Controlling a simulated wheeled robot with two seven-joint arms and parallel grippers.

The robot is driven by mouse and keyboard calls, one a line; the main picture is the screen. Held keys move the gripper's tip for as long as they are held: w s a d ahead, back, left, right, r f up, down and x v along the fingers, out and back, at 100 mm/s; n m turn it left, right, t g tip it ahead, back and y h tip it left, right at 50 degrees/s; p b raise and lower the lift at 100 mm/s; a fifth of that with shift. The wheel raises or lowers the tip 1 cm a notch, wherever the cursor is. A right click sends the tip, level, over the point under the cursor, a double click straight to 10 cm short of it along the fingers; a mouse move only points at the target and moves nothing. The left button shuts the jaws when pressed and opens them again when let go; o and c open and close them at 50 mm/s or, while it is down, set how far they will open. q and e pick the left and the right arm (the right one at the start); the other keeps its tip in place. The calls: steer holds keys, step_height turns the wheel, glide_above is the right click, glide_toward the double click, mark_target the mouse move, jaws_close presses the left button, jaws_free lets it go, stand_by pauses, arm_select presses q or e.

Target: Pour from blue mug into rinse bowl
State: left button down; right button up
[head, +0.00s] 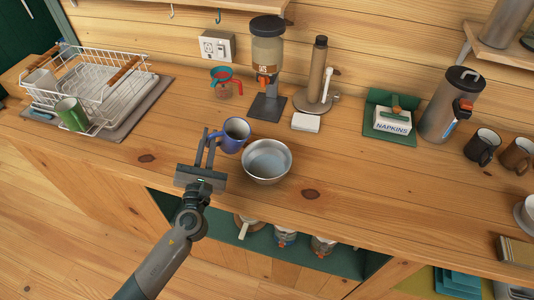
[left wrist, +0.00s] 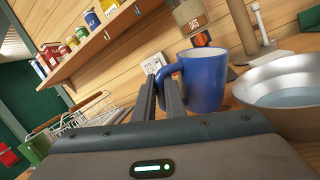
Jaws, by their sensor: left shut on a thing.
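The blue mug (head: 235,135) stands upright, or close to it, over the wooden counter, just left of and behind the rinse bowl. The metal rinse bowl (head: 267,161) sits on the counter and has a pale bluish surface inside. My left gripper (head: 208,143) is at the left side of the mug, shut on its handle. In the left wrist view the fingers (left wrist: 160,95) meet the handle of the mug (left wrist: 205,82), and the bowl (left wrist: 283,90) is close to the right. I cannot tell whether the mug's base touches the counter. My right gripper is not in view.
A white dish rack (head: 100,85) with a green mug (head: 72,113) stands at the left. A dispenser (head: 267,65) and a red-and-blue cup (head: 226,83) are behind the mug. A napkin holder (head: 392,120) is farther right.

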mark_target(206, 147)
arm_select(q)
steer(key=f, duration=0.1)
steer(key=a+f+n, duration=0.1)
steer(key=f, duration=0.1)
steer(key=w+f+n+g, duration=0.1)
steer(key=shift+a+f+b, duration=0.3)
steer(key=shift+b, duration=0.05)
steer(key=shift+w+a+r+n+g+y+p, duration=0.1)
steer(key=shift+a+r+n+g+y+p, duration=0.15)
steer(key=shift+n+p, duration=0.35)
steer(key=shift+w+a+f+n+g+p, duration=0.1)
steer(key=shift+a+f+n+g+p, duration=0.15)
steer(key=shift+f+n+p, duration=0.3)
steer(key=shift+f, duration=0.1)
